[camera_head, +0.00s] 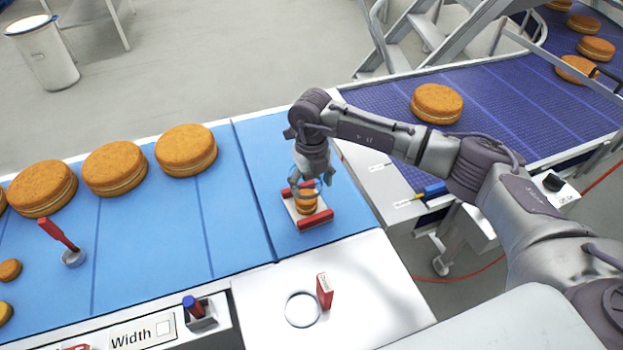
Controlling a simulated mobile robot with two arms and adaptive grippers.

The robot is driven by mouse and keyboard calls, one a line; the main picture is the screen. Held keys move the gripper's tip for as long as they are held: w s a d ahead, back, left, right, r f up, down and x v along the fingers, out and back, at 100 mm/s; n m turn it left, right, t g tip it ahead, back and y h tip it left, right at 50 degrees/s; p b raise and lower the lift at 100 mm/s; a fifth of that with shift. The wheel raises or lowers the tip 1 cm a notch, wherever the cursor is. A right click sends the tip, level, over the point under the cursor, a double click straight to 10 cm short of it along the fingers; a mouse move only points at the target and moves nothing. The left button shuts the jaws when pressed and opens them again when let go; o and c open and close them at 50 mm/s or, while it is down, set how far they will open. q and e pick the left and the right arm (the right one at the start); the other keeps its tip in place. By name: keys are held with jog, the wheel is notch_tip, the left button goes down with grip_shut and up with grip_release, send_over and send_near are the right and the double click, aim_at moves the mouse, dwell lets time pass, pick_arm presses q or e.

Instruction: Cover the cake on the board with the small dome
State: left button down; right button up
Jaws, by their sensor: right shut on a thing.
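A small round golden cake (307,207) sits on a white board (292,212) with red end bars, on the blue belt. My right gripper (311,184) reaches in from the right, pointing down directly over the cake. It is shut on what looks like the small clear dome (319,188), which is see-through and hard to make out against the fingers and the cake. The dome overlaps the upper part of the cake in this view. I cannot tell whether its rim touches the board. My left gripper is not in view.
Several large filled cakes (186,150) stand along the belt at left. A red-handled tool (60,236) stands there too. A purple conveyor (490,100) lies at right.

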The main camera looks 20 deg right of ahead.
aim_at(311, 206)
notch_tip(311, 206, down, 2)
jog(key=shift+a+b, duration=0.1)
jog(key=shift+b, duration=0.3)
jog(key=shift+f+b, duration=0.45)
jog(key=shift+f, duration=0.3)
pick_arm(q)
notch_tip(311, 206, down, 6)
jog(key=b, duration=0.4)
pick_arm(e)
jog(key=shift+f, duration=2.35)
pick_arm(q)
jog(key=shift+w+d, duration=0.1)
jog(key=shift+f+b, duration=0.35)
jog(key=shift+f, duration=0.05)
pick_arm(e)
jog(key=shift+f, duration=0.25)
jog(key=o, duration=1)
jog(key=shift+o, duration=0.2)
